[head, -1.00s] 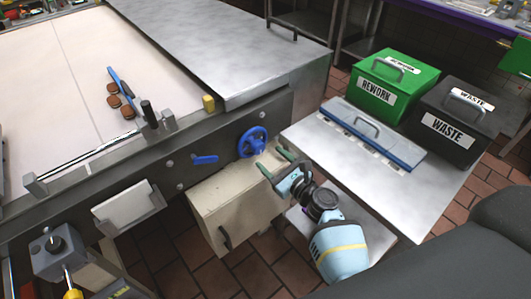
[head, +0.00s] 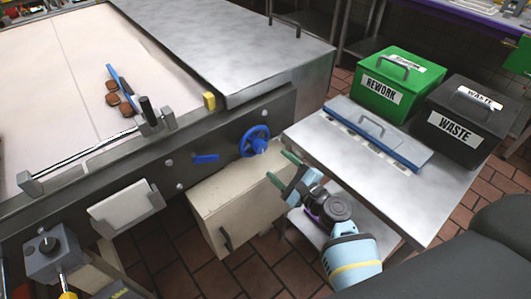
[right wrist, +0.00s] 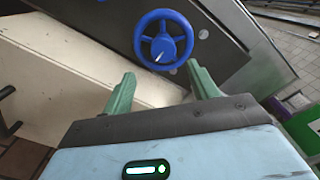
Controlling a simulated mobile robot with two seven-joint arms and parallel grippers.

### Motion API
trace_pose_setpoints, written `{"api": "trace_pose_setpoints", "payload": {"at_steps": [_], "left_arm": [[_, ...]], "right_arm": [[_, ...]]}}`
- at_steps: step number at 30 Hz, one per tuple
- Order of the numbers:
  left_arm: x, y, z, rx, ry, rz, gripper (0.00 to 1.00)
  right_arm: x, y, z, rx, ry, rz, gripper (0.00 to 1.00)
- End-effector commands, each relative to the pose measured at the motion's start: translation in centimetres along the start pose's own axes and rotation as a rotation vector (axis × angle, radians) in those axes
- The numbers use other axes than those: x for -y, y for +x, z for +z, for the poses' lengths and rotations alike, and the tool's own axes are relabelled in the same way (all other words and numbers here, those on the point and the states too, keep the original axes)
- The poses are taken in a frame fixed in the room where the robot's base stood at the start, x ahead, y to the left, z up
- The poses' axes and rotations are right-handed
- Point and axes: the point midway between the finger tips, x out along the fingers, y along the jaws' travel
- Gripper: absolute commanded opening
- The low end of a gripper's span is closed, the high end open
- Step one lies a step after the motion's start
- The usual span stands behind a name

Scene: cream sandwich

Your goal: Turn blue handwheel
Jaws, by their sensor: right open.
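The blue handwheel (head: 254,141) is mounted on the dark front panel of the machine. In the right wrist view the handwheel (right wrist: 163,40) shows its spokes, round hub and a light pointer mark, centred beyond the fingers. My right gripper (head: 279,165) is open and empty, with its green fingers pointing at the panel. It is below and to the right of the handwheel, apart from it. In the right wrist view the two fingers (right wrist: 160,88) stand wide apart, with the wheel ahead between them. My left gripper is not in view.
A blue lever (head: 205,158) sits left of the wheel. A beige cabinet (head: 235,200) stands below the panel.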

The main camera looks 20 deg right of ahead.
Motion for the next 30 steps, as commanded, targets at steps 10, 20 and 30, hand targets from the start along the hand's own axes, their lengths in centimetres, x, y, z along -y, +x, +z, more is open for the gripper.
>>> {"api": "trace_pose_setpoints", "payload": {"at_steps": [10, 20, 30], "left_arm": [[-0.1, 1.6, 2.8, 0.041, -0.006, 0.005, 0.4], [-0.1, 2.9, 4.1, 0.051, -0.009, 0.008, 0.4], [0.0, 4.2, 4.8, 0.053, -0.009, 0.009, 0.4]], "right_arm": [[-0.6, 0.0, -0.5, 0.003, -0.899, 0.01, 0.59], [-0.3, 0.1, -0.2, 0.003, -1.758, 0.003, 0.59], [0.4, 0.1, 0.3, -0.014, -2.43, -0.006, 0.59]]}}
